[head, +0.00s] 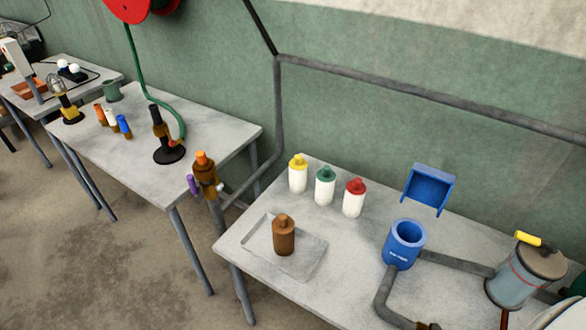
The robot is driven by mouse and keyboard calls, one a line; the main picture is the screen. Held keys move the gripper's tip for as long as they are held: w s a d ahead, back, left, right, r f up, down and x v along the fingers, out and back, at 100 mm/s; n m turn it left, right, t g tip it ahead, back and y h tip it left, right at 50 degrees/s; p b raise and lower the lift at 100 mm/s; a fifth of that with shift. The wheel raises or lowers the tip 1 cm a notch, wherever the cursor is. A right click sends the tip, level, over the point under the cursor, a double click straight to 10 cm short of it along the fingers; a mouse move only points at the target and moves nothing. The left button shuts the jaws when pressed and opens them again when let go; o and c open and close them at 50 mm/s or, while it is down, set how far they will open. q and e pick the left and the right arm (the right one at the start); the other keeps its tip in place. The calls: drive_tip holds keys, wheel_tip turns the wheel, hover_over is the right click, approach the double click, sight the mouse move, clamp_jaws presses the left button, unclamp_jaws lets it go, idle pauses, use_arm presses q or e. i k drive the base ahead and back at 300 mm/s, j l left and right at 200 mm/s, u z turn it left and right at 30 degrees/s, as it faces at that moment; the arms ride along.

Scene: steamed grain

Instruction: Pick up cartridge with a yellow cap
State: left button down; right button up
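A white cartridge with a yellow cap (298,176) stands upright on the near table, at the left end of a row near the table's back edge. Beside it stand a white cartridge with a green cap (325,188) and one with a red cap (354,200). The three stand apart. A brown bottle-shaped cartridge (284,238) stands upright on a shallow grey tray (311,262) in front of them. Neither of my grippers shows in the head view.
A blue cup-like holder (404,246) stands right of the cartridges, with a blue open box (429,188) behind it. Grey pipes and a lidded metal vessel (516,280) fill the right side.

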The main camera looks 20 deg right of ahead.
sight(298, 166)
drive_tip(key=i+j+z, duration=0.55)
drive_tip(key=j, duration=0.45)
drive_tip(key=i+l, duration=0.05)
drive_tip(key=i, duration=0.05)
